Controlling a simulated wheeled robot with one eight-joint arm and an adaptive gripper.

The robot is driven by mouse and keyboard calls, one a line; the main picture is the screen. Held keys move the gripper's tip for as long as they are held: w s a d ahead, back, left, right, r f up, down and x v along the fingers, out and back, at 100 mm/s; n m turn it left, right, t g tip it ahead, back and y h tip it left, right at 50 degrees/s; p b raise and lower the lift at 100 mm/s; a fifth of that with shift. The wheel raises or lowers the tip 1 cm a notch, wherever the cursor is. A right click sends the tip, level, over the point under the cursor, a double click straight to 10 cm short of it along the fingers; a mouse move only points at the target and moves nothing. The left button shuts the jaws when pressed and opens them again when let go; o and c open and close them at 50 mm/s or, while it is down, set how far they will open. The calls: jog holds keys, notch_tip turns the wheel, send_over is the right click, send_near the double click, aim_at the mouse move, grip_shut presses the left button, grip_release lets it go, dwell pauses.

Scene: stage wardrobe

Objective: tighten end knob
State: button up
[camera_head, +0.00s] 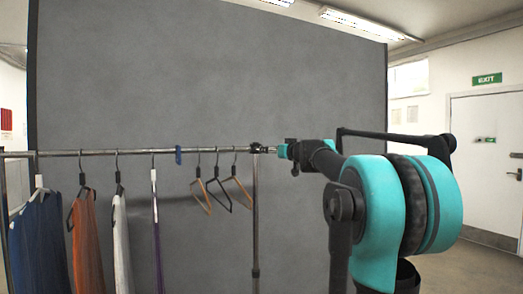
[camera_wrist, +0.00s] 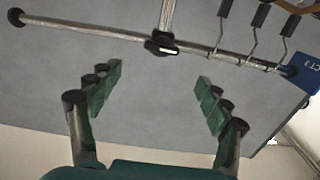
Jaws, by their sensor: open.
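The black knob (camera_head: 257,148) sits where the rack's top rail (camera_head: 110,152) meets the right upright (camera_head: 256,220). In the wrist view the black knob (camera_wrist: 162,43) shows a pale bar across its face, and the rail (camera_wrist: 90,31) runs past it to a dark round end cap (camera_wrist: 15,17). My gripper (camera_head: 284,151) is at the rail's right end in the head view, close to the knob. In the wrist view my gripper (camera_wrist: 158,98) has its green-padded fingers spread wide with nothing between them. The knob lies beyond the fingertips, roughly centred between them.
Empty hangers (camera_head: 220,190) hang left of the knob, beside a blue tag (camera_head: 179,155), also in the wrist view (camera_wrist: 302,72). Garments (camera_head: 85,240) hang further left. A grey backdrop (camera_head: 200,70) stands behind the rack. A door (camera_head: 485,160) is at the far right.

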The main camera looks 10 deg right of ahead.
jog(key=x, duration=1.2)
jog(key=shift+w+a+f, duration=0.1)
jog(key=shift+w+a, duration=0.1)
jog(key=shift+w, duration=0.1)
jog(key=shift+c, duration=0.3)
jog(key=c, duration=1.1)
